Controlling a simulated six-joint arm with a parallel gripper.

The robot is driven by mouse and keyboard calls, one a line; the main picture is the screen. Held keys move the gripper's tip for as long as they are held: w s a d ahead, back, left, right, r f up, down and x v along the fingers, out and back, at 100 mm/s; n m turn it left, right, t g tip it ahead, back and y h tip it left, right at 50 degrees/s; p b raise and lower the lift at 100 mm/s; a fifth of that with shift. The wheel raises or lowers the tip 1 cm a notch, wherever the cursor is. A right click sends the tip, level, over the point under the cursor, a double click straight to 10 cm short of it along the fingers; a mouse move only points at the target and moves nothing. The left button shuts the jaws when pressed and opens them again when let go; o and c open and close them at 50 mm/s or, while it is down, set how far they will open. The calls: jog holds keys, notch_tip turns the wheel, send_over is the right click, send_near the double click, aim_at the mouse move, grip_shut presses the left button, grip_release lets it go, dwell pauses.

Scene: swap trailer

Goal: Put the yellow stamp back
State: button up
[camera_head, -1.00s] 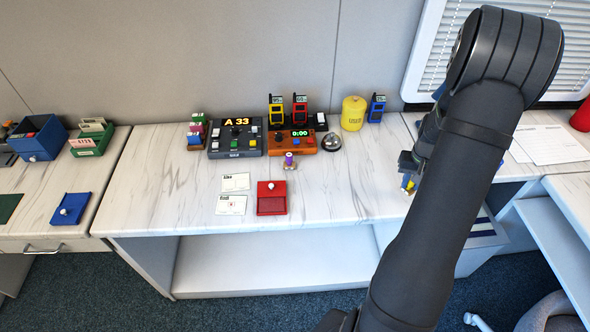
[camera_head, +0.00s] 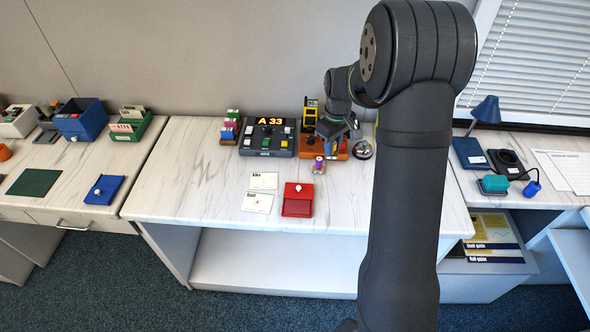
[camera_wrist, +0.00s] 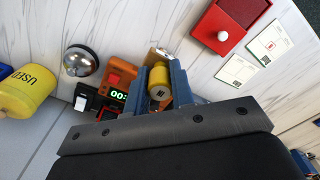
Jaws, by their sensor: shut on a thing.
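The yellow stamp (camera_wrist: 158,92) is a yellow cylinder seen end-on in the wrist view. My gripper (camera_wrist: 160,90), with blue fingers, is shut on it. A wooden piece (camera_wrist: 159,53) shows just beyond the fingers in the wrist view. I cannot tell whether the stamp touches anything.
A dark console (camera_head: 267,138) with an "A 33" display stands left of the orange device, a silver bell (camera_head: 362,150) right. A yellow "USED" canister (camera_wrist: 25,92) shows in the wrist view. A red box (camera_head: 298,199) and two cards (camera_head: 257,202) lie in front. The counter's left front is clear.

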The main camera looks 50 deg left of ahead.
jog(key=s+a+f, duration=0.1)
jog(key=a+f, duration=0.1)
jog(key=a, duration=0.1)
jog(key=s+a+f, duration=0.2)
jog(key=a, duration=0.1)
jog(key=s+a+f, duration=0.2)
jog(key=a, duration=0.2)
jog(key=shift+s+f, duration=0.25)
jog(key=shift+f, duration=0.15)
jog(key=shift+a+f, duration=0.1)
jog(key=shift+f, duration=1.9)
jog(key=shift+f, duration=0.1)
jog(key=o, duration=0.8)
notch_tip(320, 180, up, 12)
jog(key=shift+f, duration=4.2)
